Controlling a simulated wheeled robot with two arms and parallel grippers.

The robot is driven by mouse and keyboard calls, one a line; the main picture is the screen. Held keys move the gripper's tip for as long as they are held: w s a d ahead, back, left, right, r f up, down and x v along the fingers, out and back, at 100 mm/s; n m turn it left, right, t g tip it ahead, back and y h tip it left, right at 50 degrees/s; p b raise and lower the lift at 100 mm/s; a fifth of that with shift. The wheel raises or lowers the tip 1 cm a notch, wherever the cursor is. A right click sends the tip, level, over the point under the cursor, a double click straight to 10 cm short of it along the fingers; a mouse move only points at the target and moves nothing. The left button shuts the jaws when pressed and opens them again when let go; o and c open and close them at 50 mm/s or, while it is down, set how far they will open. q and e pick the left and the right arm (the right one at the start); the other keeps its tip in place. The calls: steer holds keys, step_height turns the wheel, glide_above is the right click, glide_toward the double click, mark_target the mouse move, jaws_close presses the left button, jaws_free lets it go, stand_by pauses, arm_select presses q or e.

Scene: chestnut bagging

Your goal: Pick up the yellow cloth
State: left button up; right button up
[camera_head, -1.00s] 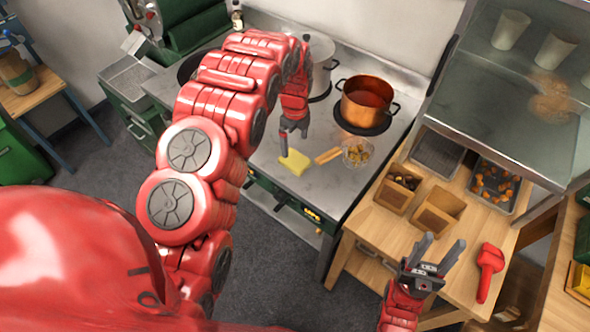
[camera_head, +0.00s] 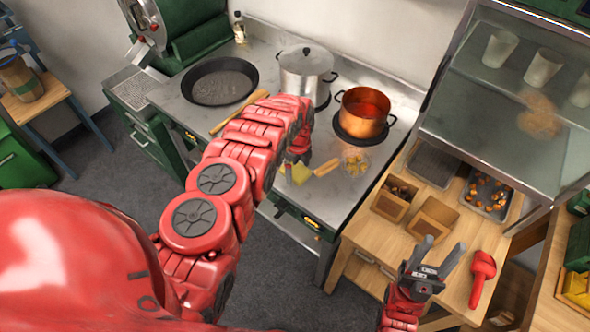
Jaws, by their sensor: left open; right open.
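The yellow cloth (camera_head: 296,175) lies on the steel counter near its front edge, partly hidden by my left arm. My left gripper (camera_head: 288,165) is directly over or beside the cloth; its fingers are mostly hidden, and I cannot tell whether they touch it. It is open. My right gripper (camera_head: 437,256) is open and empty, with its fingers pointing up in front of the wooden table.
Beside the cloth are a wooden-handled tool (camera_head: 327,167) and a glass bowl (camera_head: 355,159). Behind stand a copper pot (camera_head: 362,112), a steel pot (camera_head: 305,73) and a black pan (camera_head: 219,82). Wooden boxes (camera_head: 433,218) and a red tool (camera_head: 482,272) lie on the wooden table.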

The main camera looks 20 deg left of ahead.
arm_select(q)
steer(key=c, duration=1.1)
steer(key=shift+d+r, duration=0.1)
